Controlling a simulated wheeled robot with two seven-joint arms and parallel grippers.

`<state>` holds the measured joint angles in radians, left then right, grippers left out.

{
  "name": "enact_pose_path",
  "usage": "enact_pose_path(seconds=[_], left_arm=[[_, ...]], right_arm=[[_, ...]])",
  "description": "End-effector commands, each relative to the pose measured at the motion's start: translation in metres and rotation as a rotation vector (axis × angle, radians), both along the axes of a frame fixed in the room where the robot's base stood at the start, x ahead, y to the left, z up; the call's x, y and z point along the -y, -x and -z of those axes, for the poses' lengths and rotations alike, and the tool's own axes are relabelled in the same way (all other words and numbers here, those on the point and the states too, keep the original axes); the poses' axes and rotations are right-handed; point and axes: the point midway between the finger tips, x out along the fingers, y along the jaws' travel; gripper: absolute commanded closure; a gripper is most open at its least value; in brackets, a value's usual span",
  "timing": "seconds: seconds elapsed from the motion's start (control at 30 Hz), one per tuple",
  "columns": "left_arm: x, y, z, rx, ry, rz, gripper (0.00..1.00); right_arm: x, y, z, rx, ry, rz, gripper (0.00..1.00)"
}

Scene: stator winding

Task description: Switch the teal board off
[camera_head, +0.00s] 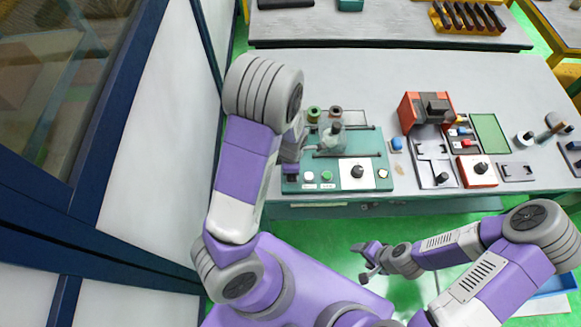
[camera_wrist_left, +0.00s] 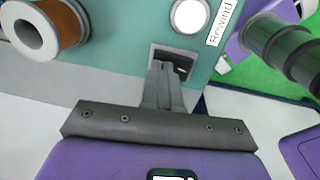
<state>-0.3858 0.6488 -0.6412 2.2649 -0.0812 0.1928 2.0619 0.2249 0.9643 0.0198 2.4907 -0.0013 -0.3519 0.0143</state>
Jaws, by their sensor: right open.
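The teal board (camera_head: 375,165) lies near the front edge of the bench, with a black knob (camera_head: 357,171) on a pale plate and several buttons along its front. My left gripper (camera_head: 290,172) is over the board's front left corner. In the left wrist view, the fingers of the left gripper (camera_wrist_left: 164,70) are together, their tips at a dark square recess (camera_wrist_left: 183,63) in the teal surface. The fingers hide most of the recess, so the switch position cannot be told. My right gripper (camera_head: 367,260) is open and empty, in front of the bench, below the board.
A white button (camera_wrist_left: 190,15) with a "Rewind" label is beside the recess. A copper spool (camera_wrist_left: 58,22) is to the left. Right of the board stand a blue part (camera_head: 397,144), a red machine (camera_head: 425,110) and a grey fixture (camera_head: 433,160). A glass-panelled wall is left.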

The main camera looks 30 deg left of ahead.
Motion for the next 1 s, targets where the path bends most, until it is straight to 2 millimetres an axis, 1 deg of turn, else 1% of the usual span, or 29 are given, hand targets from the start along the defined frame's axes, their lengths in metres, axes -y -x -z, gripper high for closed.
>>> enact_pose_path(seconds=[0.27, 0.57, 0.87, 1.0], left_arm=[[0.001, 0.004, 0.002, -0.007, -0.003, 0.001, 1.00], [0.009, 0.017, 0.000, -0.013, -0.002, 0.002, 1.00], [0.009, 0.016, -0.001, -0.006, -0.002, 0.002, 1.00], [0.009, 0.016, -0.005, -0.005, -0.002, 0.002, 1.00]], right_arm=[[0.000, 0.000, -0.001, 0.000, 0.000, 0.000, 0.33], [0.000, 0.000, -0.007, 0.000, 0.000, 0.000, 0.33], [0.000, 0.000, -0.007, 0.000, 0.000, 0.000, 0.33], [0.000, 0.000, -0.010, 0.000, 0.000, 0.000, 0.33]])
